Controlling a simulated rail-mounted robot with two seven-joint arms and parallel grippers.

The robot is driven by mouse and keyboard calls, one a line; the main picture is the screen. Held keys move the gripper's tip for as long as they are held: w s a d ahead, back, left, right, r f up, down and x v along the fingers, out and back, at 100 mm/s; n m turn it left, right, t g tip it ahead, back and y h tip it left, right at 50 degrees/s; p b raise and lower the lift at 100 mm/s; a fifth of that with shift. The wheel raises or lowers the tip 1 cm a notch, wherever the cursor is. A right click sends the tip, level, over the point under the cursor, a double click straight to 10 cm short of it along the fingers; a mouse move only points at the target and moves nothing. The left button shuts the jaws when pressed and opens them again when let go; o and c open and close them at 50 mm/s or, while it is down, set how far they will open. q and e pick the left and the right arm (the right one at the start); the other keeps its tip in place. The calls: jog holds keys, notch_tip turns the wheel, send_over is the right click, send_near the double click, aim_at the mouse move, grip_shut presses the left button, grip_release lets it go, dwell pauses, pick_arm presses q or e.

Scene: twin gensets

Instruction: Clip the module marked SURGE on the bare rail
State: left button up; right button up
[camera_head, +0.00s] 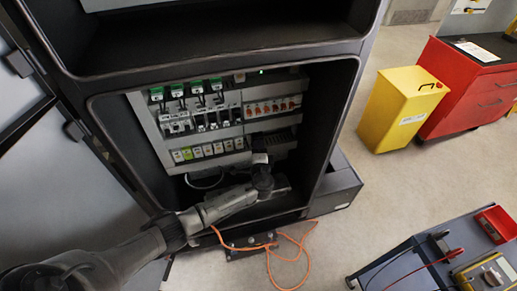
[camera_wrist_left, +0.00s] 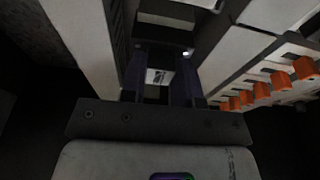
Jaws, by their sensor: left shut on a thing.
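My left gripper (camera_head: 262,160) reaches into the lower cabinet bay, at the right end of the lowest device row. It is shut on a small dark module with a white label (camera_wrist_left: 158,77), seen between its fingers in the left wrist view. The label's marking is too small to read. The panel's dark right-hand part (camera_head: 279,139), below the orange-handled devices (camera_head: 272,107), lies just beyond the gripper. The arm hides part of that area, and I cannot tell whether the module touches a rail. My right gripper is not in view.
The cabinet frame (camera_head: 345,110) encloses the bay closely. Left of the gripper sits a row of pale modules (camera_head: 208,150), with green-topped devices (camera_head: 197,86) above. An orange cable (camera_head: 290,262) lies on the floor. A yellow bin (camera_head: 400,110) and red cabinet (camera_head: 470,85) stand right.

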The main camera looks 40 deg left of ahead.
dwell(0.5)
pick_arm(q)
jog(key=shift+w+a, duration=0.1)
jog(key=shift+a, duration=0.05)
jog(key=o, duration=1.1)
jog(key=p+v, duration=0.1)
jog(key=v, duration=1.3)
jog(key=shift+r, duration=0.1)
jog(key=shift+w, duration=0.1)
